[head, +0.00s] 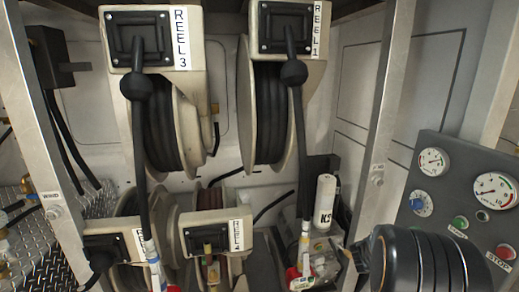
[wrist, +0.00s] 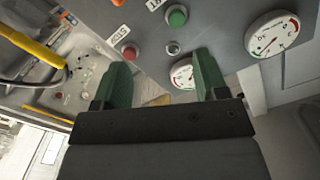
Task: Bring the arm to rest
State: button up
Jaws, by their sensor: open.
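My gripper (wrist: 161,78) shows in the wrist view with its two green fingers spread apart and nothing between them. Beyond the fingers is the grey control panel (wrist: 225,15), with a gauge (wrist: 182,74) seen in the gap. I cannot tell how far the fingertips are from the panel. In the head view, a dark ribbed part of my arm (head: 420,262) is at the lower right, in front of the panel's lower left part. My gripper's fingers cannot be made out there.
Reel 3 (head: 172,125) and Reel 1 (head: 270,120) hang at the top, with more reels below. A metal post (head: 385,120) stands left of the control panel (head: 455,160). A white cylinder (head: 324,202) stands near the post. A yellow bar (wrist: 32,47) is at the wrist view's left.

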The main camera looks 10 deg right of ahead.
jog(key=w+a+f+n+t+y, duration=0.8)
jog(key=w+a+n+y, duration=0.1)
jog(key=w+a+y, duration=0.15)
jog(key=s+a+n+y, duration=0.2)
jog(key=a+n+y, duration=0.3)
jog(key=a, duration=0.6)
jog(key=s+a+r+n+g+y, duration=0.1)
jog(key=s+a+r+n+g, duration=0.1)
jog(key=s+a+n, duration=0.2)
jog(key=s+a+r+n+g+y+p, duration=0.1)
jog(key=s+a+r+n+g, duration=0.1)
jog(key=s+a+n, duration=0.3)
jog(key=s+a+r, duration=0.1)
jog(key=s+a, duration=0.3)
jog(key=a, duration=0.2)
jog(key=shift+s+r+g, duration=0.2)
jog(key=shift+s+g, duration=0.1)
jog(key=shift+s, duration=0.1)
jog(key=shift+a+r+n, duration=0.15)
jog(key=shift+a+n, duration=0.15)
jog(key=shift+a, duration=0.05)
jog(key=shift+c, duration=0.2)
